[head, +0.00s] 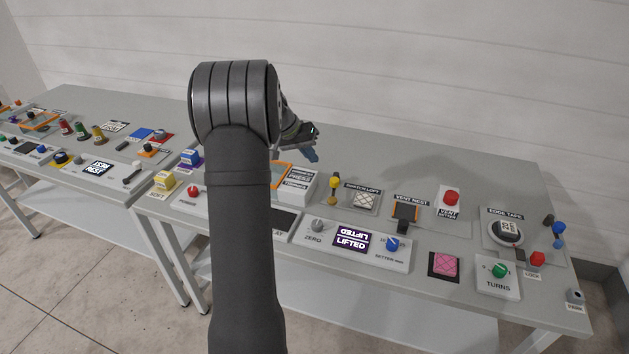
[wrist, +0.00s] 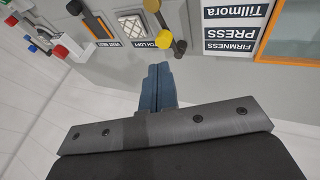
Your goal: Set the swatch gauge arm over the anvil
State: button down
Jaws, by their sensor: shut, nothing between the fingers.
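The swatch gauge arm (head: 334,190) appears to be the small post with a yellow knob, just left of the white quilted swatch on the SWATCH LOFT plate (head: 376,209). In the wrist view the yellow-knobbed arm (wrist: 180,47) points away from the swatch (wrist: 132,26). The anvil is not clearly distinguished; it may lie under the swatch. A display (head: 351,240) reads LIFTED. My gripper (head: 311,155) is above and behind the gauge, its blue fingers (wrist: 158,72) together and empty. A gap shows between the fingertips and the yellow knob.
The FIRMNESS PRESS block (head: 298,186) with an orange frame stands left of the gauge. My arm hides part of the bench's middle.

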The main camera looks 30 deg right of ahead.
jog(key=t+h, duration=0.1)
send_near(333, 196)
jog(key=w+a+r, duration=0.1)
jog(key=w+a, duration=0.1)
jog(key=shift+w+a+r+n, duration=0.2)
jog(key=shift+w+n, duration=0.05)
jog(key=shift+n, duration=0.05)
jog(key=x, duration=1)
jog(key=shift+w+d+r, duration=0.15)
jog(key=shift+d, duration=0.05)
jog(key=shift+s+d+t, duration=0.1)
jog(key=shift+s+t, duration=0.1)
jog(key=shift+t, duration=0.1)
jog(key=shift+s+d+n+t, duration=0.9)
jog(key=shift+s+d+n, duration=0.15)
jog(key=shift+n, duration=0.45)
jog(key=d+n, duration=0.1)
jog(key=s+d+n+t, duration=0.1)
jog(key=shift+d+n+y, duration=0.1)
jog(key=shift+n+y, duration=0.3)
jog(key=shift+s+d+t, duration=0.2)
jog(key=shift+d+t, duration=0.1)
jog(key=shift+d, duration=0.55)
jog(key=shift+s+d, duration=0.15)
jog(key=shift+d, duration=1.15)
